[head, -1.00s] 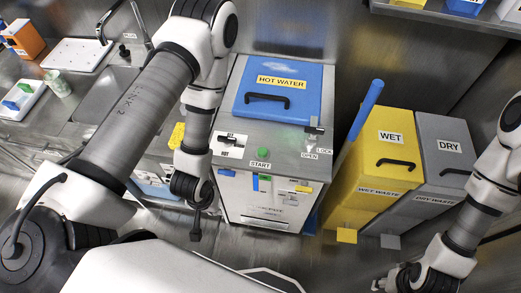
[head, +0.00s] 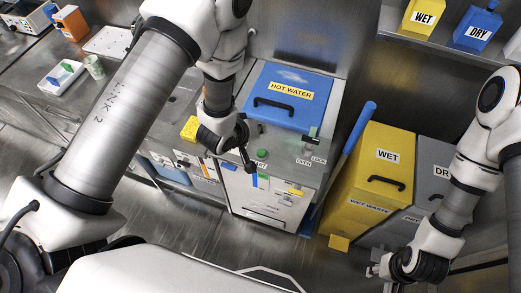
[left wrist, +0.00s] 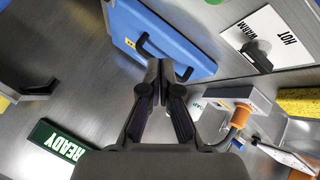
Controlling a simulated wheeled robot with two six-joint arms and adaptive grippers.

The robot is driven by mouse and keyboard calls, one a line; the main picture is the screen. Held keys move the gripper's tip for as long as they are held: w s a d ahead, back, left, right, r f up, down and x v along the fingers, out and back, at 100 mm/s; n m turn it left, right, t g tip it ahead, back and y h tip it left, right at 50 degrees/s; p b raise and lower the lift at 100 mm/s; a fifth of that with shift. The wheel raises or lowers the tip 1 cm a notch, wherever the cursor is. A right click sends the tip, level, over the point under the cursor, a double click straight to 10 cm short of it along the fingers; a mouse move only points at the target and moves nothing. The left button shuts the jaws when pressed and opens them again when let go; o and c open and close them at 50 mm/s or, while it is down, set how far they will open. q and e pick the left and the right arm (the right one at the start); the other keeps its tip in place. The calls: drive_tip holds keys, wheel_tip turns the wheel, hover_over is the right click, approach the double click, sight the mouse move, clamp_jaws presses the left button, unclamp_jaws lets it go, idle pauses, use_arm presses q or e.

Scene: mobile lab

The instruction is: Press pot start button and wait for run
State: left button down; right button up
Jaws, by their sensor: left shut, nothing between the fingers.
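The hot water pot is a steel cabinet with a blue lid (head: 285,95), labelled HOT WATER, in the head view. Its round green start button (head: 262,153) is on the top panel near the front edge. My left gripper (head: 249,164) is shut and empty, just left of the button in the head view; I cannot tell whether it touches anything. In the left wrist view its fingertips (left wrist: 167,66) are together in front of the blue lid (left wrist: 160,40), and the button is not visible. My right gripper (head: 374,271) is at the lower right; its jaw state is unclear.
A yellow wet waste bin (head: 372,180) stands right of the pot, with a grey dry waste bin (head: 428,160) beside it. The left wrist view shows a HOT/WARM knob (left wrist: 258,55) and a green READY sign (left wrist: 62,146). A yellow sponge-like block (head: 190,128) lies left of the pot.

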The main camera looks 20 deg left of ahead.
sight(260, 153)
use_arm(q)
drive_tip(key=shift+f, duration=0.1)
wheel_tip(260, 153, down, 8)
drive_tip(key=b, duration=0.7)
drive_tip(key=shift+f, duration=0.35)
idle(0.7)
drive_tip(key=shift+f+b, duration=0.35)
drive_tip(key=shift+f, duration=0.05)
drive_tip(key=shift+f+b, duration=0.35)
drive_tip(key=shift+f, duration=0.15)
idle(0.5)
drive_tip(key=shift+r, duration=0.1)
drive_tip(key=shift+r+p, duration=0.85)
drive_tip(key=shift+p, duration=0.05)
